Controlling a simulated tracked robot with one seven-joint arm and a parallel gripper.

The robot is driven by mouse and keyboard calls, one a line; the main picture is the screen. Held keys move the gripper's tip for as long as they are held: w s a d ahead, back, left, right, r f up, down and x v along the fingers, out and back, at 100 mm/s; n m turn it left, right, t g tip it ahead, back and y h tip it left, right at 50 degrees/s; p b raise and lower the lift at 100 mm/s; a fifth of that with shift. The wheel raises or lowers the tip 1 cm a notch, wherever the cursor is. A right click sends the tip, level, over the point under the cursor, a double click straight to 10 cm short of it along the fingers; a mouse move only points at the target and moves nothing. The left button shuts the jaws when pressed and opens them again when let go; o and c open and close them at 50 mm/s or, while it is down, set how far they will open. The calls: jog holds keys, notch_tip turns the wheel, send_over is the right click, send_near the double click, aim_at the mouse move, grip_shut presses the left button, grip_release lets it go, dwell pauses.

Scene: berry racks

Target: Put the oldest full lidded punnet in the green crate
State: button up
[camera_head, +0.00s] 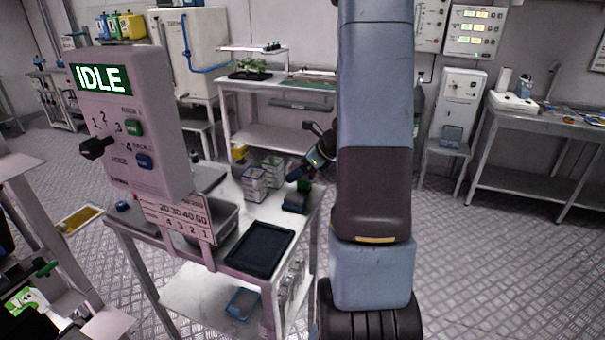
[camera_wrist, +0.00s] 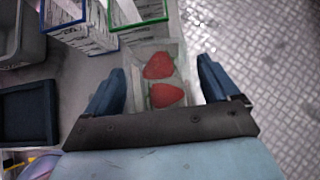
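A clear punnet (camera_wrist: 160,80) with two red strawberries in view lies between the fingers of my gripper (camera_wrist: 161,72) in the wrist view. The blue fingers are spread, with gaps on both sides of the punnet. I cannot tell its lid or any date on it. A green-rimmed container (camera_wrist: 138,14) with printed labels stands just beyond the punnet; it also shows in the head view (camera_head: 272,172). A blue-rimmed, labelled container (camera_wrist: 75,28) stands to its left. In the head view my gripper (camera_head: 303,170) is low over the table's right side, small and partly unclear.
A dark tray (camera_head: 260,246) lies at the table's front, with a grey bin (camera_head: 212,222) to its left. A control box reading IDLE (camera_head: 135,125) rises at the left above a numbered sign (camera_head: 178,215). Open floor (camera_head: 480,250) lies to the right.

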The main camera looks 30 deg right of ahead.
jog(key=c, duration=1.1)
jog(key=shift+r, duration=0.1)
